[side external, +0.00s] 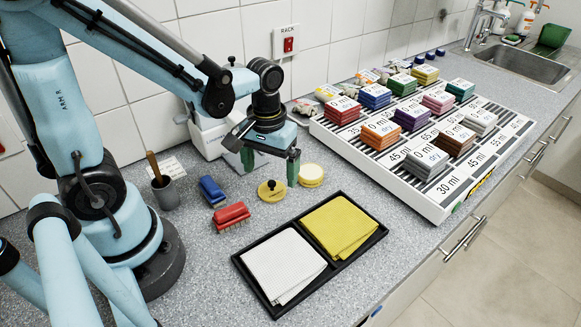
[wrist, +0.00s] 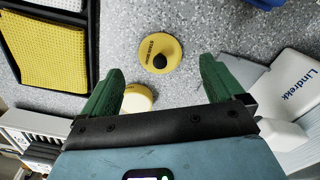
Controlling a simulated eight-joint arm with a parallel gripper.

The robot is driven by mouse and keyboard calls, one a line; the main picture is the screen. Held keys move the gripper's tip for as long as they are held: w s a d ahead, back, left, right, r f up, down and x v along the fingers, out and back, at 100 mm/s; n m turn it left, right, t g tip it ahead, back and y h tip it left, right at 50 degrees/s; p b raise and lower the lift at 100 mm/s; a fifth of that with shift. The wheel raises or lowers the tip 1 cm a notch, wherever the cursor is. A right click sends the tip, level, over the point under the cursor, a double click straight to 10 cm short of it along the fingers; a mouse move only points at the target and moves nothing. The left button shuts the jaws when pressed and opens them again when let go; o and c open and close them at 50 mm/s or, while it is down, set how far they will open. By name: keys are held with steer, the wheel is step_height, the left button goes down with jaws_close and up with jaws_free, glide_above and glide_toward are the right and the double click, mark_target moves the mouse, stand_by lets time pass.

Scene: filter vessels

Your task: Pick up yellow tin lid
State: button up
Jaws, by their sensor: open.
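The yellow tin lid (side external: 265,194) is a flat round disc with a black knob, lying on the grey worktop. In the wrist view the lid (wrist: 172,47) sits at the top centre, just beyond the fingertips and between their lines. My gripper (side external: 270,168) is open and empty, its green fingers pointing down above the worktop near the lid. In the wrist view my gripper (wrist: 161,66) shows both fingers spread apart. A pale yellow round tin (side external: 311,173) stands beside the lid; in the wrist view it is partly hidden by a finger.
Red (side external: 231,215) and blue (side external: 212,190) brushes lie left of the lid. A black tray (side external: 283,311) with white and yellow cloths is in front. A white rack (side external: 439,203) of coloured blocks stands right. A grey cup (side external: 166,195) and a white device (side external: 210,138) stand behind.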

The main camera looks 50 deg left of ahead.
mark_target(271, 183)
steer(key=shift+f, duration=2.15)
steer(key=c, duration=1.1)
steer(key=shift+r, duration=0.1)
